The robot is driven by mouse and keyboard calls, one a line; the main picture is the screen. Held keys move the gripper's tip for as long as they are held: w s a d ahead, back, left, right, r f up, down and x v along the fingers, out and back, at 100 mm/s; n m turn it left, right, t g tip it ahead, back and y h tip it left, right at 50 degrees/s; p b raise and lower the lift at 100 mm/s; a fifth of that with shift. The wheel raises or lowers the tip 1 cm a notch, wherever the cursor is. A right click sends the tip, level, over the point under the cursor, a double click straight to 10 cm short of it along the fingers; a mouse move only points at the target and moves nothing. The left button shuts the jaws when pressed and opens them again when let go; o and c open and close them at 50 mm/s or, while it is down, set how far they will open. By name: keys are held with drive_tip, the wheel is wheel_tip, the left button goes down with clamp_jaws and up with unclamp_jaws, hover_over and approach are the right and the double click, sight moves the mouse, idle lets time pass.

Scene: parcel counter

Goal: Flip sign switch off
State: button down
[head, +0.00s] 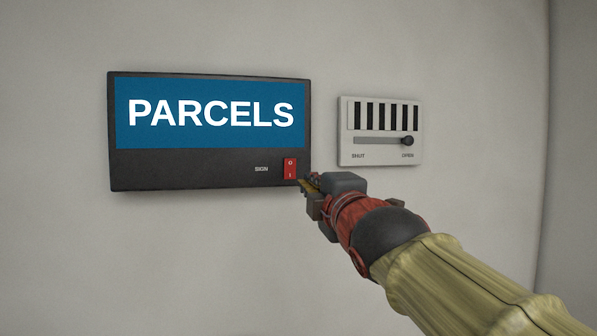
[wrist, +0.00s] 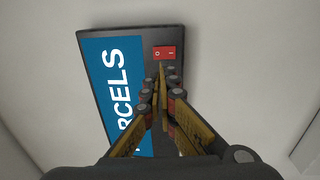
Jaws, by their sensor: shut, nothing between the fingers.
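The parcels sign (head: 150,170) is a dark panel on the wall with a lit blue face and white lettering. Its red rocker switch (head: 290,168), marked O above and I below, is at the panel's lower right, beside the word SIGN. In the wrist view the switch (wrist: 164,53) lies just beyond my fingertips. My gripper (head: 302,185) is shut and empty, with its tips close to the switch's lower right edge. I cannot tell whether the tips touch it. In the wrist view my gripper (wrist: 161,72) covers part of the panel (wrist: 130,40).
A white vent (head: 345,125) with dark slots and a slider knob (head: 407,141) is on the wall to the right. The knob is at the OPEN end. The pale wall (head: 220,240) around both is bare, and a wall corner is at the far right.

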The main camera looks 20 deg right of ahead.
sight(291, 166)
drive_tip(key=w, duration=0.4)
drive_tip(key=w+r, duration=0.1)
drive_tip(key=w, duration=0.8)
drive_tip(key=shift+w+r, duration=0.3)
drive_tip(key=shift+w, duration=0.1)
drive_tip(key=shift+a, duration=0.1)
